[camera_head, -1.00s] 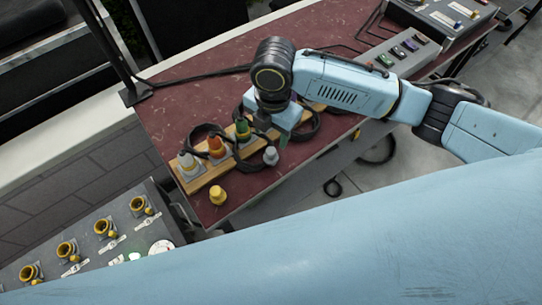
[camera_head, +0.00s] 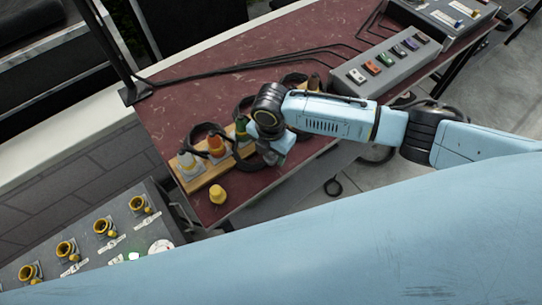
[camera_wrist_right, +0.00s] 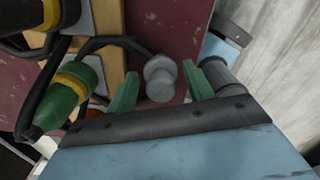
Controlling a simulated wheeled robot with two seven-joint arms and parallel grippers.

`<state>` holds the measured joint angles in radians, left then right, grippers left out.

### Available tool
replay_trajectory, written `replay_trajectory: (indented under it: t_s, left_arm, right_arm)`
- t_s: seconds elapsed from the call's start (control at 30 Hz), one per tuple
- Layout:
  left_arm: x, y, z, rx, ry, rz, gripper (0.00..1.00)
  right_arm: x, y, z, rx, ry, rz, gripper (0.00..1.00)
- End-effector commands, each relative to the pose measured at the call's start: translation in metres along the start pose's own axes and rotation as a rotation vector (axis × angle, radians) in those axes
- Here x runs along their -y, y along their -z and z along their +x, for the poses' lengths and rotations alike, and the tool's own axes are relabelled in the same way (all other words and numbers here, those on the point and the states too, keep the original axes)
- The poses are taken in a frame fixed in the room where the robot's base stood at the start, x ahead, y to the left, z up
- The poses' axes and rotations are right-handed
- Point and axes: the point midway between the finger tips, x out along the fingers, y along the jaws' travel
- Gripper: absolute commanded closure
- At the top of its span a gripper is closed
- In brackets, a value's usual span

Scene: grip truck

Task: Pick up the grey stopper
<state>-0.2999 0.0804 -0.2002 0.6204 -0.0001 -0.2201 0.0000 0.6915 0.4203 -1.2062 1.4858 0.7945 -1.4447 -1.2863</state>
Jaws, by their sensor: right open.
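The grey stopper (camera_wrist_right: 160,78) shows in the right wrist view as a small knobbed piece over the dark red tabletop. My right gripper (camera_wrist_right: 162,88) is open, with one green fingertip on each side of the stopper; I cannot tell whether either touches it. In the head view my right gripper (camera_head: 271,154) is low at the front edge of the red table (camera_head: 190,105) and largely hides the stopper there. My left gripper is not in view.
A wooden board (camera_head: 205,180) holds plugs with black cables: grey-white (camera_head: 187,166), orange (camera_head: 216,147) and green (camera_head: 241,130). The green plug (camera_wrist_right: 62,100) is left of my gripper in the wrist view. A yellow stopper (camera_head: 217,194) stands near the table corner. A grey switch box (camera_head: 390,68) lies further right.

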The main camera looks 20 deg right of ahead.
Motion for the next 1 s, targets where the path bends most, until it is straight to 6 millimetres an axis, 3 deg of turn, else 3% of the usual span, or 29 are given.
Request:
replay_trajectory:
  t_s: [0.1,0.33,0.63,0.87,1.0]
  left_arm:
    - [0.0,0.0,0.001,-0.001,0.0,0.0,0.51]
    - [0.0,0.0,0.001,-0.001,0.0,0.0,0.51]
    - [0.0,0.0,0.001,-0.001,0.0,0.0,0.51]
    - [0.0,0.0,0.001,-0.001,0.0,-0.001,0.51]
    - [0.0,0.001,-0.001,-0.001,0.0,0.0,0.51]
  right_arm:
    - [0.001,0.0,0.011,0.001,0.002,-0.001,0.48]
    - [0.001,0.0,0.012,0.001,0.001,-0.001,0.48]
    - [0.001,0.0,0.012,0.001,0.001,-0.001,0.86]
    - [0.001,0.0,0.011,0.001,0.0,-0.001,0.86]
    - [-0.001,0.0,-0.003,0.0,-0.004,0.0,0.86]
